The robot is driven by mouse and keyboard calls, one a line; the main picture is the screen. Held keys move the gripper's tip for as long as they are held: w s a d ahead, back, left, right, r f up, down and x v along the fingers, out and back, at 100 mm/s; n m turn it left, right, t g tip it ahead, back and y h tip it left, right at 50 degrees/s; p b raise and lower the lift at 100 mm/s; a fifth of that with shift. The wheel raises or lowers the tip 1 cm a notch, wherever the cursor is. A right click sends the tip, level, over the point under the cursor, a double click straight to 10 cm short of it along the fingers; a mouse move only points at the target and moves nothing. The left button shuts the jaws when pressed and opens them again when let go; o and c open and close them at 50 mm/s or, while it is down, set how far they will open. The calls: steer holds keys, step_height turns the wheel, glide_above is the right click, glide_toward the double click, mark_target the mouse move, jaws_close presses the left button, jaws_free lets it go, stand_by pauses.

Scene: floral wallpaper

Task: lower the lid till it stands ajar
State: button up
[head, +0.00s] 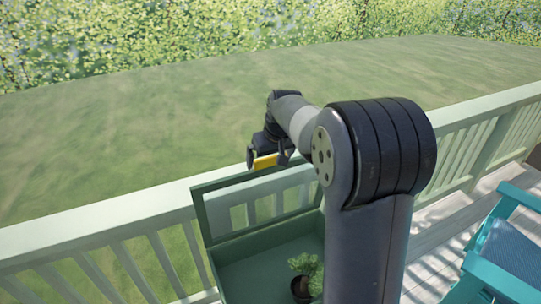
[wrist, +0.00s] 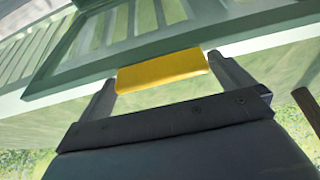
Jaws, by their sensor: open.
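The lid (head: 232,181) is a green frame with a see-through middle. It stands raised, nearly upright, at the back of a green box (head: 250,273). A yellow handle (head: 265,161) sits on the lid's upper edge; it also shows in the wrist view (wrist: 162,70). My gripper (head: 267,157) is open at the handle. In the wrist view its two fingers (wrist: 162,76) stand on either side of the handle, with the handle between them. I cannot tell whether either finger touches it. My arm hides the right part of the lid and box.
A potted plant (head: 303,277) stands inside the box, partly behind my arm. A pale green railing (head: 115,222) runs behind the box. A teal chair (head: 495,270) stands on the deck at the right. Open grass lies beyond the railing.

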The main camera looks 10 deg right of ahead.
steer(key=c, duration=1.1)
steer(key=shift+f, duration=0.1)
